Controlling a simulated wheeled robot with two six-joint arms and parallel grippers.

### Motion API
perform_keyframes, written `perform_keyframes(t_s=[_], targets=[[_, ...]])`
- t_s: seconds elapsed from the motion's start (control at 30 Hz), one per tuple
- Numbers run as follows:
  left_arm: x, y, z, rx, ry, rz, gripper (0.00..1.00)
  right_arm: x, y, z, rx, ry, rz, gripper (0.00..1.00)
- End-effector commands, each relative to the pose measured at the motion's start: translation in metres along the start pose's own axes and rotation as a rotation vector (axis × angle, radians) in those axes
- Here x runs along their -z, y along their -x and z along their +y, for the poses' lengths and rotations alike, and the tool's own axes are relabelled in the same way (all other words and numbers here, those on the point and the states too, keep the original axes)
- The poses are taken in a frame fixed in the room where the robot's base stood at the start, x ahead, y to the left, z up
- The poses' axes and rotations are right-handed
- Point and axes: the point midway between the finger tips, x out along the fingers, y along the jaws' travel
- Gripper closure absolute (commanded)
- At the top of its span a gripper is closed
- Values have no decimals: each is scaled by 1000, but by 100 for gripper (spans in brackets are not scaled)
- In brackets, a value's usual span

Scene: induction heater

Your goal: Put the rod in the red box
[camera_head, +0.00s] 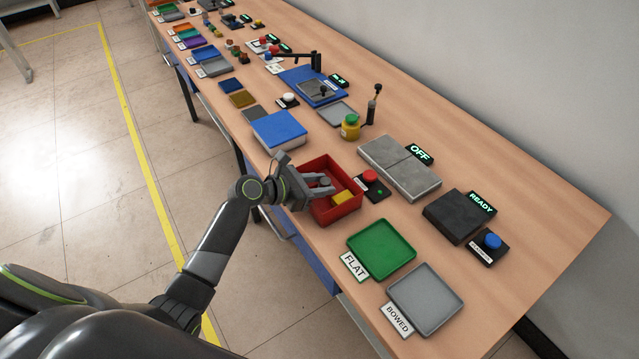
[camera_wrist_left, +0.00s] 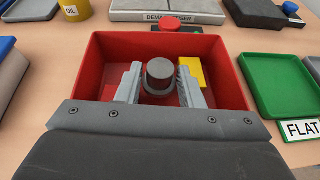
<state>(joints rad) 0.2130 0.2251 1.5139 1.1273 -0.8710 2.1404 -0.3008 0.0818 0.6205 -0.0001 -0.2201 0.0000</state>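The red box (camera_head: 349,208) stands open near the table's front edge. My left gripper (camera_head: 322,187) reaches over its left wall, with its fingers inside. In the left wrist view, the box (camera_wrist_left: 232,75) surrounds the fingers. The rod (camera_wrist_left: 160,72), a dark grey cylinder with its round end showing, is between the spread fingers of my left gripper (camera_wrist_left: 160,85). Narrow gaps show between rod and fingers, so the gripper looks open. The rod's lower part is hidden, and I cannot make the rod out in the head view. My right gripper is not in view.
A yellow block (camera_head: 343,197) lies in the box. A red button (camera_head: 370,176) stands just behind it. A green tray (camera_head: 382,247) marked FLAT and a grey tray (camera_head: 426,298) marked BOWED lie to the right. A blue-topped block (camera_head: 279,129) stands to the left.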

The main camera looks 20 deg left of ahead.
Motion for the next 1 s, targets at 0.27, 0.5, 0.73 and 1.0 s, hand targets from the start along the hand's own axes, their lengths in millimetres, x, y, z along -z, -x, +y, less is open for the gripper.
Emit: perform_keyframes(t_s=[0.27, 0.5, 0.73, 1.0], targets=[[14, 0, -3, 7, 8, 24, 45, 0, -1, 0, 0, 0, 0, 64], [10, 1, -3, 7, 6, 24, 45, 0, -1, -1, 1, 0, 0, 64], [0, 31, -2, 4, 3, 21, 45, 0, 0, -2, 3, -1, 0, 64], [-3, 92, 0, 2, 0, 17, 45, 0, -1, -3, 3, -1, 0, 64]])
